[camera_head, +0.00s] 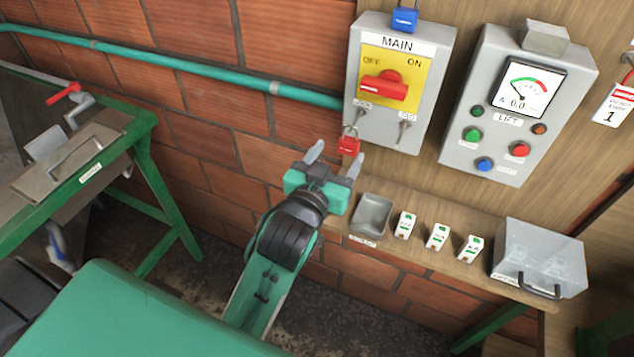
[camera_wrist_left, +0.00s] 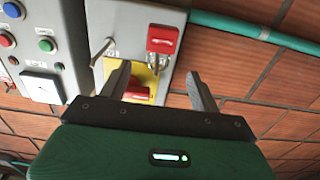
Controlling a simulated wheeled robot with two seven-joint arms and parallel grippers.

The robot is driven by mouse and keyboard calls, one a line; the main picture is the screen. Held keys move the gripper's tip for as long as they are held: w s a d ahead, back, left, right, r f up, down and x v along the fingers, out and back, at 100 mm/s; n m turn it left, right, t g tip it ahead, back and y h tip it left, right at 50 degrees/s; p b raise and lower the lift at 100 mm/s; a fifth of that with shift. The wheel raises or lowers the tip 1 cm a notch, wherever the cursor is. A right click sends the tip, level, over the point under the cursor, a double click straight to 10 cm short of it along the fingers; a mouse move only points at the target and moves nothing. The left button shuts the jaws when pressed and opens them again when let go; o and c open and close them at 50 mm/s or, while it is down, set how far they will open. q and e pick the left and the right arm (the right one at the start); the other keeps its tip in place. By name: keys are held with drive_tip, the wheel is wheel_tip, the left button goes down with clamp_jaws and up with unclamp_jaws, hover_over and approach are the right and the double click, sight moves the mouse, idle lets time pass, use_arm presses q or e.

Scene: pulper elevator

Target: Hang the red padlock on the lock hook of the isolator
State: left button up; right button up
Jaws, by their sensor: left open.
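The isolator (camera_head: 430,90) is a grey box marked MAIN with a yellow plate and a red rotary handle (camera_head: 385,88), which lies toward OFF. The red padlock (camera_head: 349,146) hangs by its shackle at the left hook, under the isolator's lower left corner; the hook's tip is hard to make out. In the left wrist view the padlock (camera_wrist_left: 163,40) is in front of the isolator (camera_wrist_left: 128,45), beyond the fingers. My left gripper (camera_head: 335,163) is open and empty just below the padlock, apart from it. My right gripper is out of view.
A second hook (camera_head: 404,130) juts from the isolator on the right. The LIFT panel (camera_head: 520,105) is beside it. A teal pipe (camera_head: 200,68) runs along the brick wall.

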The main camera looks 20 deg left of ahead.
use_arm(q)
drive_tip(key=s+p, duration=0.2)
drive_tip(key=s, duration=0.4)
drive_tip(key=shift+s+a, duration=0.2)
drive_tip(key=shift+s, duration=0.1)
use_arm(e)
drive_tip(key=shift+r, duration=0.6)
